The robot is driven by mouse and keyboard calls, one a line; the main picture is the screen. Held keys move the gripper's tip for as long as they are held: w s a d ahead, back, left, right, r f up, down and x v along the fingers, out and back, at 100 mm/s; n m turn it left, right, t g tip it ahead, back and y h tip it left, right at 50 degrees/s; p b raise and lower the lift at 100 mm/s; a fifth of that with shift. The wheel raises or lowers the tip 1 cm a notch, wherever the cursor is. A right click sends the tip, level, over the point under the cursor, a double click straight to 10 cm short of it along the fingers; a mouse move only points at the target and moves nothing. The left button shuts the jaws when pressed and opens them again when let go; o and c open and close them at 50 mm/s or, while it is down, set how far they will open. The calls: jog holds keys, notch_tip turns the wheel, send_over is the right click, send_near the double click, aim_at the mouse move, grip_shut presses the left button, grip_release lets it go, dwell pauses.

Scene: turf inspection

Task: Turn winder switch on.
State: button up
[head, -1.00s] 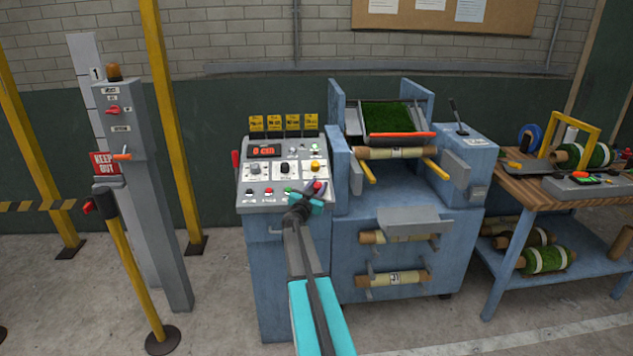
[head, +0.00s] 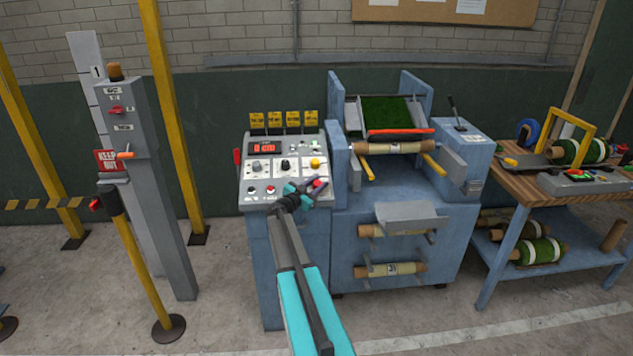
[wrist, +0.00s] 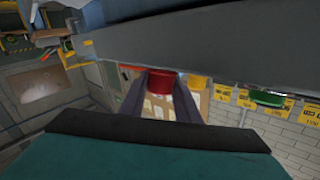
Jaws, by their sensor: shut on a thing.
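The grey control panel (head: 259,177) of the blue machine carries knobs, small buttons and a red digital display (head: 264,148). My gripper (head: 314,188) is at the panel's lower right corner. It is shut on a red knob (head: 318,183), which also shows between the two dark fingers in the wrist view (wrist: 161,82). My gripper hides part of the panel's bottom row. The labels are too small to read, so I cannot tell which control is marked for the winder or how the knob is turned.
A yellow knob (head: 315,163) sits just above my gripper. Yellow tags (head: 283,121) stand along the panel's top. The roll machine (head: 395,190) is close on the right. A grey post (head: 145,190) and yellow barrier post (head: 142,265) stand left, with floor between.

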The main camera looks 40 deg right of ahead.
jog(key=shift+w+r+m+g+p, duration=0.25)
jog(key=shift+m+g+p, duration=0.4)
jog(key=shift+g, duration=0.25)
jog(key=shift+s+f+m, duration=0.1)
jog(key=shift+m, duration=0.15)
jog(key=o, duration=0.9)
jog(key=shift+o, duration=0.7)
jog(key=shift+f+g, duration=0.1)
jog(key=shift+g, duration=0.2)
jog(key=shift+s, duration=0.1)
jog(key=shift+a, duration=0.15)
jog(key=a+b, duration=0.5)
jog(key=a, duration=0.8)
jog(key=shift+a+r, duration=0.3)
jog(key=shift+r, duration=0.1)
